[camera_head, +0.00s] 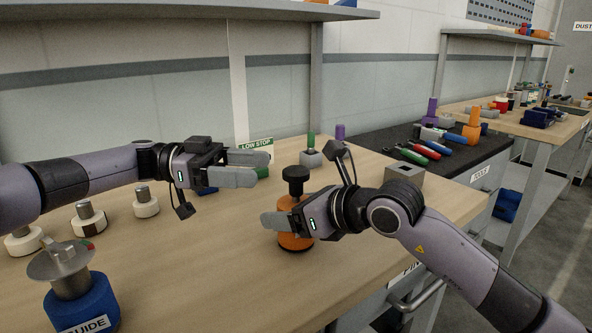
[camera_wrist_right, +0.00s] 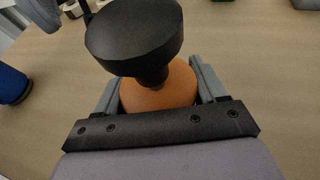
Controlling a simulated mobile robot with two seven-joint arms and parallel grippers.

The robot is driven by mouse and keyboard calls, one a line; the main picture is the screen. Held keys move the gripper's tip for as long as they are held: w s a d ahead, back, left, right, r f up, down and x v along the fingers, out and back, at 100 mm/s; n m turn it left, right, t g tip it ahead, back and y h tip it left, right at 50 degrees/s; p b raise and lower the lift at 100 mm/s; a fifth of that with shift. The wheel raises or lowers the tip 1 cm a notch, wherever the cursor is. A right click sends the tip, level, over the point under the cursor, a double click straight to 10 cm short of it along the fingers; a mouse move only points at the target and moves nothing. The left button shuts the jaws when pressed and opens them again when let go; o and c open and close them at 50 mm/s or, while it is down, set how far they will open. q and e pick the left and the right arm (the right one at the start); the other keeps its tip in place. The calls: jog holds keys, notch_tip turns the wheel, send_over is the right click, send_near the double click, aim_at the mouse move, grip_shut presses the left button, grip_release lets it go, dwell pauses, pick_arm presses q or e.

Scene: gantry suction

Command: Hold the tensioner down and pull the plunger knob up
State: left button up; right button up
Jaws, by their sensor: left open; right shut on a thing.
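The tensioner is an orange round body (camera_head: 293,241) standing upright on the wooden bench, with a black plunger knob (camera_head: 295,174) on top. In the right wrist view the black knob (camera_wrist_right: 135,38) rises on a short black stem from the orange body (camera_wrist_right: 160,94). My right gripper (camera_head: 279,220) is shut around the orange body, with one finger on each side, below the knob. My left gripper (camera_head: 262,168) is open and empty, up and to the left of the knob, apart from it. Part of the body is hidden behind the right gripper.
A blue GUIDE piece (camera_head: 82,303) with a metal top stands front left. Several white round pieces with metal posts, one of them here (camera_head: 146,204), stand behind it. A grey block with a green post (camera_head: 311,157) and a LOW STOP sign (camera_head: 257,144) are at the back. A shelf (camera_head: 170,10) hangs above.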

aim_at(283, 170)
pick_arm(q)
jog(key=d, duration=0.2)
jog(key=s+d, duration=0.1)
jog(key=d, duration=0.5)
jog(key=shift+s, duration=0.15)
jog(key=shift+c, duration=0.4)
grip_shut()
jog(key=shift+r, duration=1.75)
pick_arm(e)
jog(key=shift+f, duration=0.1)
pick_arm(q)
jog(key=shift+o, duration=0.4)
grip_release()
jog(key=w+a, duration=0.2)
jog(key=a, duration=1)
jog(key=shift+d, duration=0.1)
